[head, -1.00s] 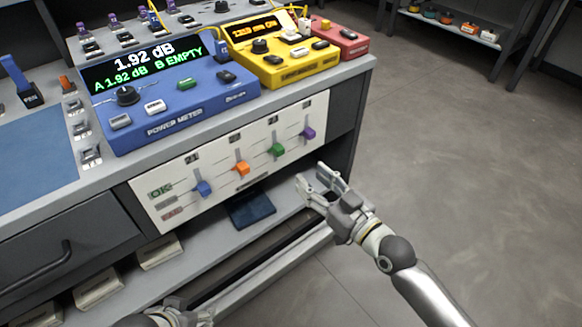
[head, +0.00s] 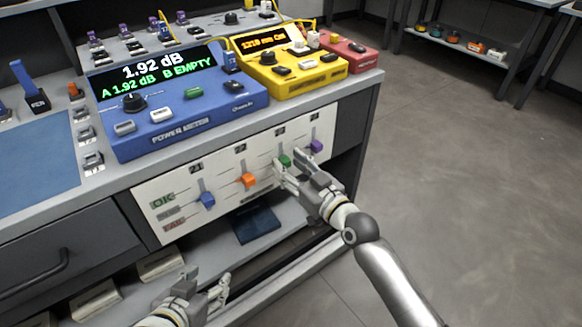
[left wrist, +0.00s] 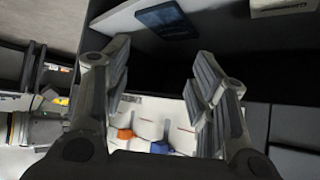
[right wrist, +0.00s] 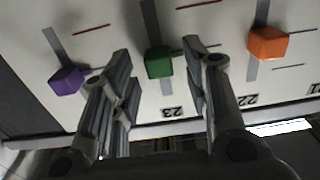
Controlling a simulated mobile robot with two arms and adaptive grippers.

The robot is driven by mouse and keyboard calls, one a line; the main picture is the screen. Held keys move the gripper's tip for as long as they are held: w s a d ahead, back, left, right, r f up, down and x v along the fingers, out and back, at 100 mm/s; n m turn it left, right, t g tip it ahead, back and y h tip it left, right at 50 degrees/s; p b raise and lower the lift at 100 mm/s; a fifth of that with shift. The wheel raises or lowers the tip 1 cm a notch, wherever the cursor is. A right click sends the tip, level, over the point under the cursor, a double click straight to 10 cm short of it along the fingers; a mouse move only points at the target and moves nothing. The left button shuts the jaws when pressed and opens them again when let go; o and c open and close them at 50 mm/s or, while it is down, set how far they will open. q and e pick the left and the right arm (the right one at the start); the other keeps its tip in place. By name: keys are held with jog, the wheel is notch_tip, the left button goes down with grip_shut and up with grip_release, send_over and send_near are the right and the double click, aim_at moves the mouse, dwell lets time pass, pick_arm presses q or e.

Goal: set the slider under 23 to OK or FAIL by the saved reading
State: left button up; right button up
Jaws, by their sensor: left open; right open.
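The green slider knob (head: 285,161) sits on the white panel (head: 150,200) under the 23 label, near the middle of its slot. It also shows in the right wrist view (right wrist: 158,62) beside the printed 23. My right gripper (head: 289,167) is open, with one finger on either side of the green knob in view; I cannot tell whether they touch it. The panel's left edge carries a green OK mark (head: 162,201), a grey middle mark and a red FAIL mark (head: 172,224). My left gripper (head: 207,288) is open and empty, low in front of the shelf.
The blue power meter (head: 190,115) reads 1.92 dB, with A 1.92 dB and B EMPTY. Blue (head: 207,200), orange (head: 249,181) and purple (head: 317,146) knobs sit on the neighbouring slots. A dark blue pad (head: 257,224) lies on the shelf below.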

grip_shut()
dwell(0.3)
jog(key=shift+f, duration=0.1)
pick_arm(q)
jog(key=w+d+r+t+h+b, duration=0.1)
jog(key=w+r+t, duration=0.2)
jog(key=r, duration=0.3)
jog(key=w+d+r+t+h+b, duration=0.1)
jog(key=w+d+r+t+b, duration=0.1)
jog(key=r+t, duration=0.3)
jog(key=shift+w+d+r, duration=0.2)
jog(key=shift+w+r, duration=0.25)
jog(key=shift+w, duration=0.15)
pick_arm(e)
notch_tip(320, 180, down, 4)
jog(key=shift+f, duration=0.2)
